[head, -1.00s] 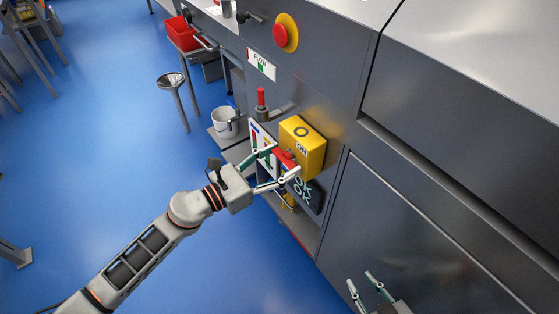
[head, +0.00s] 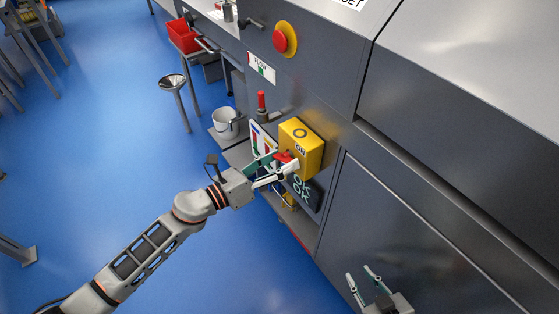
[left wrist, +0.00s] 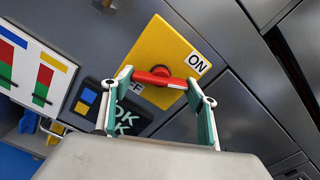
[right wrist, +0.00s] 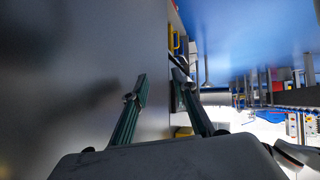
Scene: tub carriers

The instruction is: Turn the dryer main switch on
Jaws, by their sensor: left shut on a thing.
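The dryer main switch is a yellow box (head: 312,150) on the grey machine front; it also shows in the left wrist view (left wrist: 160,38). It has a red handle (left wrist: 158,78), an ON label (left wrist: 199,64) to the right and a partly hidden OFF label (left wrist: 135,88) at lower left. My left gripper (head: 284,162) is shut on the red handle, with a fingertip at each end of the bar. The handle lies nearly level across the left wrist picture. My right gripper (head: 364,274) is open and empty beside the lower machine panel; it also shows in the right wrist view (right wrist: 160,80).
A red emergency button (head: 285,39) on a yellow disc is higher on the front. A dark OK panel (head: 306,190) and a coloured bar chart (head: 263,138) are close to the switch. A red-topped lever (head: 262,104) is above the chart.

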